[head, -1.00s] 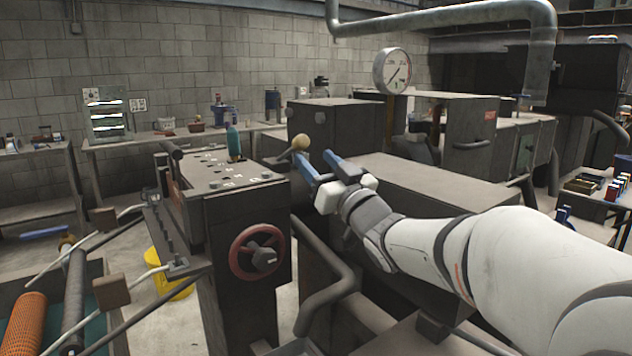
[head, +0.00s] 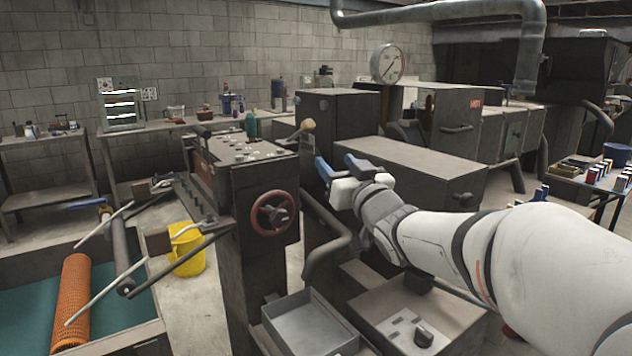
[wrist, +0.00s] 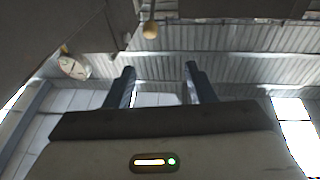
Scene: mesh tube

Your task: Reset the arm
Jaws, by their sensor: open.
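My gripper (head: 338,164) is open and empty in the head view, held in the air beside the dark machine box. Its two blue-tipped fingers point up and to the left. In the wrist view my gripper (wrist: 158,70) shows its two fingers spread apart with nothing between them, against the ceiling. A lever with a tan knob (head: 307,126) stands just beyond and to the left of the fingertips, apart from them. The knob also shows in the wrist view (wrist: 150,30), above the fingers.
A control cabinet with a red handwheel (head: 275,212) stands left of my arm. A grey tray (head: 308,328) sits low in front. An orange mesh tube (head: 74,300) lies in a bin at the lower left, near a yellow bucket (head: 187,250). A pressure gauge (head: 388,64) stands behind.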

